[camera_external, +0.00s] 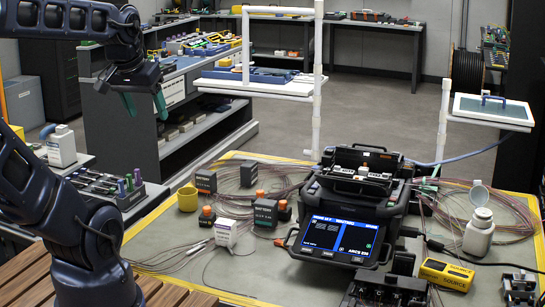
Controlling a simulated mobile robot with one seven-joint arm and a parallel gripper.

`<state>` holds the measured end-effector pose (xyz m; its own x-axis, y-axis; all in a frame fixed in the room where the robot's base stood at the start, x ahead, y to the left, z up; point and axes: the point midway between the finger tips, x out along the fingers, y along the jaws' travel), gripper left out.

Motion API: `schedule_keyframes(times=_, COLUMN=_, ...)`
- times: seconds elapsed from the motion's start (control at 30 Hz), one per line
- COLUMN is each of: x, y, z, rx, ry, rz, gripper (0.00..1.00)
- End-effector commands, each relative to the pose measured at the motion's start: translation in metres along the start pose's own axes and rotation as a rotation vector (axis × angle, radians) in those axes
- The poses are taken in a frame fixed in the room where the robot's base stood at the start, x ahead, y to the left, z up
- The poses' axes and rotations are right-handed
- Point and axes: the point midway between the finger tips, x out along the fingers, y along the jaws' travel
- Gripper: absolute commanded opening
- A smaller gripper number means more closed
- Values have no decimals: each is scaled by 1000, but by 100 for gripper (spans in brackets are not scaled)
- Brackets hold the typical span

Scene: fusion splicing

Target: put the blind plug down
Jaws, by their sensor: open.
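My gripper (145,105) hangs at the upper left with its two green fingers apart and nothing visible between them. It is in the air in front of the grey shelf unit, left of and above the work table. I cannot pick out the blind plug for sure. Small black pieces with orange tops (207,212) stand on the table, and one of them may be it. A rack (118,190) with several dark tools and purple and green caps sits below my gripper, at the table's left.
The grey table (190,255) has yellow edges. On it are a fusion splicer (345,205) with a lit screen, a yellow cup (187,198), black blocks (206,181), a white box (226,232), a white bottle (478,235), a yellow device (446,274) and loose fibre coils. White posts rise behind.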

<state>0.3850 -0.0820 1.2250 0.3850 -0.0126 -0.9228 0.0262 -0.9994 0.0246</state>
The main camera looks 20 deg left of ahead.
Motion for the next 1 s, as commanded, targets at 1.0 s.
schedule_keyframes(times=1.0, x=152, y=73, z=-183, rx=-1159, ry=-323, rz=165, gripper=65)
